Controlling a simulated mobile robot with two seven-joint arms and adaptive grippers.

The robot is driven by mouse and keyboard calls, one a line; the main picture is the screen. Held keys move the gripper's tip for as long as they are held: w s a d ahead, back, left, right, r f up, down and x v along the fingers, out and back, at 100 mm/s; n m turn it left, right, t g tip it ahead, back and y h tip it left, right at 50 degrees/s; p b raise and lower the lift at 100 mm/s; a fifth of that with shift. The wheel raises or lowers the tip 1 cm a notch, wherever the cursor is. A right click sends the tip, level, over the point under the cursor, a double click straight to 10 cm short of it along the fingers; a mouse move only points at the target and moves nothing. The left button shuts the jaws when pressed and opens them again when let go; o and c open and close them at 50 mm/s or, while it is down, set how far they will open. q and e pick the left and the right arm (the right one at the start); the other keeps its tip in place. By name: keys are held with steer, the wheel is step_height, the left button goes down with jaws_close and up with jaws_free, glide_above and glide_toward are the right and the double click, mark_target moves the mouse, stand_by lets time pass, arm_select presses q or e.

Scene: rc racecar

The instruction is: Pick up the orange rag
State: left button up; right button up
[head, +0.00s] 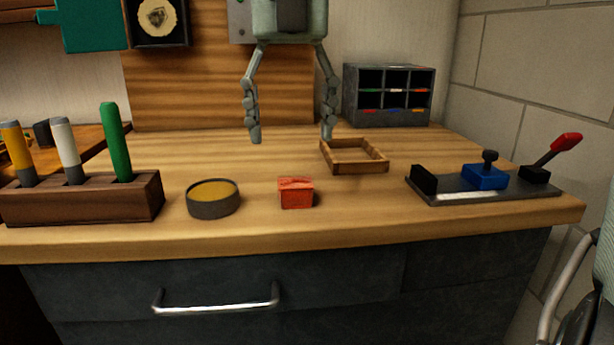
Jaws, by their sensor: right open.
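The orange rag (296,193) looks like a small red-orange folded block. It lies on the wooden worktop, near the front edge and close to the middle of the head view. My right gripper (291,138) hangs in the upper middle, fingers pointing down and spread wide. It is open, with nothing between its fingers. Its fingertips show higher in the picture than the rag, clear of it.
A round dish (213,199) sits left of the rag. A marker block (88,198) stands farther left. A shallow wooden tray (354,157) lies behind right. A blue vise-like fixture (485,178) is at right, a compartment box (389,94) at the back. Worktop around the rag is clear.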

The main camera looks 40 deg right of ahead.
mark_target(295, 182)
steer(key=shift+w+d, duration=0.2)
steer(key=shift+d, duration=0.05)
steer(key=shift+d+f, duration=0.1)
steer(key=shift+f, duration=0.1)
steer(key=f, duration=0.4)
steer(key=s+f, duration=0.1)
steer(key=f, duration=0.1)
steer(key=shift+a+f, duration=0.15)
steer(key=shift+a, duration=0.1)
steer(key=shift+w+f, duration=0.1)
steer(key=shift+f, duration=0.4)
steer(key=c, duration=1.1)
arm_select(q)
steer(key=shift+s+d+r, duration=0.1)
steer(key=shift+d+r, duration=0.15)
steer(key=shift+r, duration=0.2)
